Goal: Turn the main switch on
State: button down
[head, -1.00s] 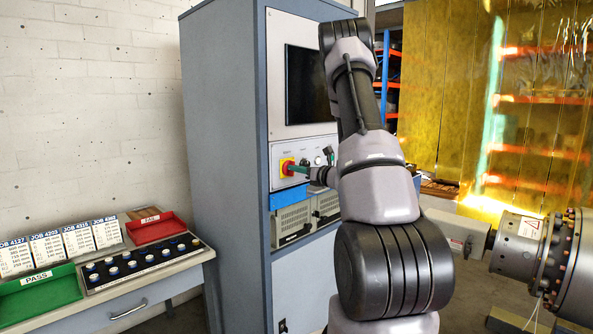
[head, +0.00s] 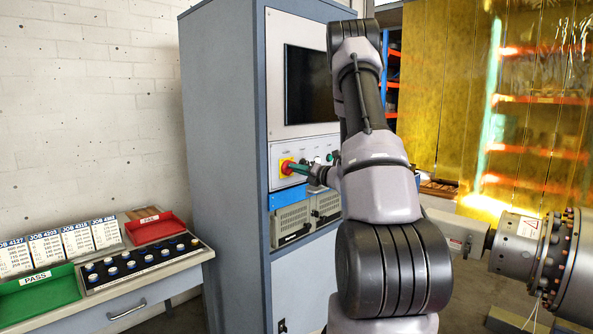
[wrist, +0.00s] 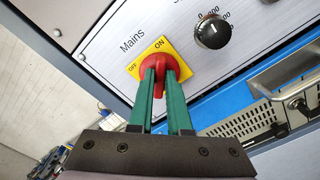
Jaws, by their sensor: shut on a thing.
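The main switch (head: 285,166) is a red rotary handle on a yellow plate on the grey cabinet's front panel. In the wrist view the switch (wrist: 158,62) sits under the word "Mains", with OFF at the plate's left and ON at its upper right. My gripper (wrist: 160,73) has green fingers, shut on the red handle from both sides. In the head view my gripper (head: 294,168) reaches the panel from the right. The fingers partly cover the handle, so I cannot tell exactly which label it points to.
A black knob (wrist: 212,32) with a number scale is right of the switch. Below are vented modules with handles (wrist: 285,75). A dark screen (head: 308,84) is above the panel. A bench with a green tray (head: 40,290) and a red tray (head: 155,229) stands at left.

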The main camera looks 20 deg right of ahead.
jog(key=shift+f, duration=0.1)
dwell(0.3)
jog(key=c, duration=0.9)
grip_release()
jog(key=shift+o, duration=0.2)
jog(key=v, duration=1.1)
jog(key=shift+a, duration=0.1)
